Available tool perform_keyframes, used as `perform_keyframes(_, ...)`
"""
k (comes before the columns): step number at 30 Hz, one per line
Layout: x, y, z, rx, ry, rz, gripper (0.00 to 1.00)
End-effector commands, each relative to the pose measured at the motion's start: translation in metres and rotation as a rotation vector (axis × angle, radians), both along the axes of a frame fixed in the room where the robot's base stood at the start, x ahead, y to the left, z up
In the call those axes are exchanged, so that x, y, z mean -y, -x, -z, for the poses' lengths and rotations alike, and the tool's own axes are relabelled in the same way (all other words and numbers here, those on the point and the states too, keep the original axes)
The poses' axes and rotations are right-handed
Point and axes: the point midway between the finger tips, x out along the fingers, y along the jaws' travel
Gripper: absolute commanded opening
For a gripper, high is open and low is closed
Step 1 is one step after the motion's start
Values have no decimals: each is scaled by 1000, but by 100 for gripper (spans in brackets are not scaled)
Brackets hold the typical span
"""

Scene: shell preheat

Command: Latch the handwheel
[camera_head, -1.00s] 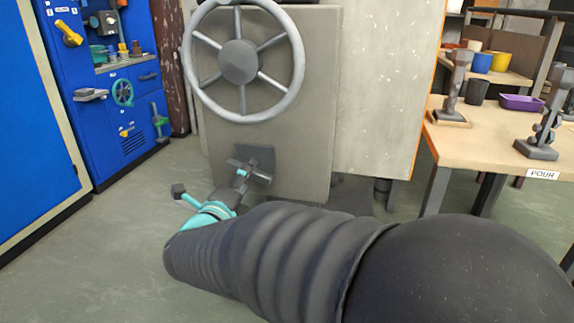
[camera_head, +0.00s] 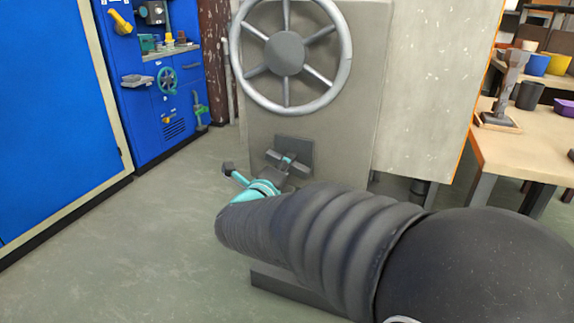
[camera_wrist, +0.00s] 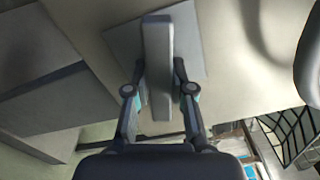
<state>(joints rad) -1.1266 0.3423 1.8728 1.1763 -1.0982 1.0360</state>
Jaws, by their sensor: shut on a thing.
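The grey handwheel (camera_head: 285,54), with a round hub and several spokes, is on the front of a grey panel (camera_head: 360,130). Below it is a dark square plate (camera_head: 303,148) with a grey latch bar (camera_head: 278,158). My gripper (camera_head: 288,164), on its dark and teal arm, is at this bar and partly hidden by the arm. In the wrist view the latch bar (camera_wrist: 158,65) stands between the two fingers of my gripper (camera_wrist: 159,90), which are shut on it. The plate (camera_wrist: 190,40) shows behind the bar. Part of a rounded grey rim appears at the right edge there.
A blue cabinet (camera_head: 55,110) stands at left, and a blue tool station (camera_head: 165,110) stands behind it. A wooden table (camera_head: 530,150) with a grey stand (camera_head: 505,95) is at right. The floor (camera_head: 130,240) at left is clear.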

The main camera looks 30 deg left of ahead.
Motion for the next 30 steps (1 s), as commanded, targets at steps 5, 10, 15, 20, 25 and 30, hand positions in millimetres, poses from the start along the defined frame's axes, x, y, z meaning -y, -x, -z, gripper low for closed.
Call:
perform_keyframes(5,0,0,0,12,75,0,0)
perform_keyframes(10,0,0,-1,34,217,0,0)
perform_keyframes(15,0,0,-1,49,299,-1,0)
perform_keyframes(20,0,0,0,51,310,-1,0)
perform_keyframes(25,0,0,0,51,309,-1,28)
perform_keyframes(30,0,0,0,50,308,-1,48)
